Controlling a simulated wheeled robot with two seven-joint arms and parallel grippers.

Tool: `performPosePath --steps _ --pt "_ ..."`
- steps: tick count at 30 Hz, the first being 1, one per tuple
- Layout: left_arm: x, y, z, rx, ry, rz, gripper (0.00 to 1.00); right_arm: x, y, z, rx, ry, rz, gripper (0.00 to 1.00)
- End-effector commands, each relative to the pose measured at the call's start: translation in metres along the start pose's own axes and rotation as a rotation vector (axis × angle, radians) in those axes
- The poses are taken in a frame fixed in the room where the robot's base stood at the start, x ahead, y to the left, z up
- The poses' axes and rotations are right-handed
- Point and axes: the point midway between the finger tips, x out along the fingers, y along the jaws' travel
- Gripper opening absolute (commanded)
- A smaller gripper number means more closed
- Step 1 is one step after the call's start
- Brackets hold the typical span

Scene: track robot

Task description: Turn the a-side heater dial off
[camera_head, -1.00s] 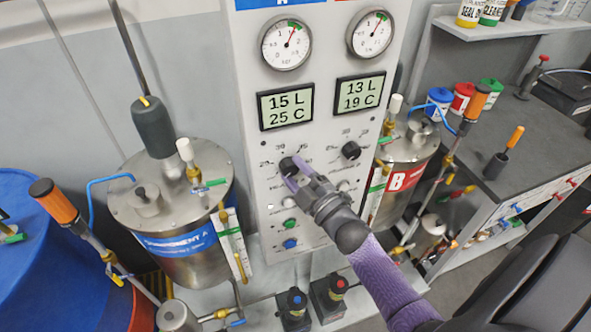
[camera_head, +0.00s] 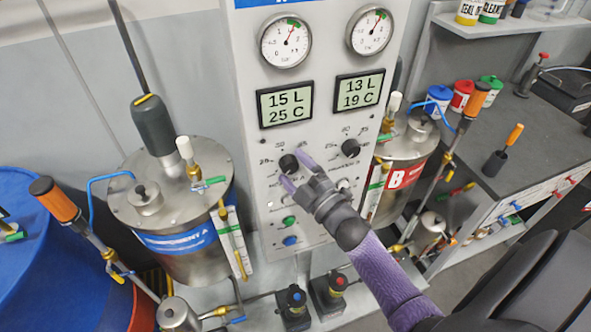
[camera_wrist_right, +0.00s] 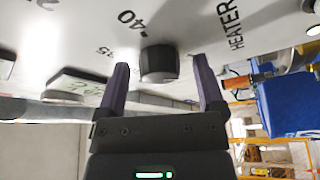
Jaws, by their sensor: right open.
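The A-side heater dial (camera_head: 288,163) is a black round knob on the left of the grey panel, below the 15 L / 25 C display. It also shows in the right wrist view (camera_wrist_right: 159,63), with a printed 40 and the word HEATER near it. My right gripper (camera_head: 293,169) is open at this dial. In the right wrist view its two fingers (camera_wrist_right: 162,72) stand apart on either side of the knob, with a gap on each side. The dial's pointer mark is too small to read. My left gripper is not in view.
A second black dial (camera_head: 351,149) is to the right, under the 13 L / 19 C display (camera_head: 359,91). Green (camera_head: 289,222) and blue (camera_head: 290,240) buttons sit below my gripper. Steel tanks A (camera_head: 180,205) and B (camera_head: 401,150) flank the panel.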

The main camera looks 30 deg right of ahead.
Motion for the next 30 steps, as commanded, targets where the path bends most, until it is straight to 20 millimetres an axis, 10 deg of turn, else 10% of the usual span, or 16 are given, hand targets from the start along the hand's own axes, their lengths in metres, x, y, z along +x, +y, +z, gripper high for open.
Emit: performPosePath --steps 18,30 --pt "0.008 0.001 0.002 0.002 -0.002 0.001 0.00 -0.096 -0.001 0.001 0.001 -0.001 -0.001 0.88" --pt "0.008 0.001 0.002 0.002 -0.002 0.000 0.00 -0.099 0.000 0.000 0.000 0.000 0.000 0.88"
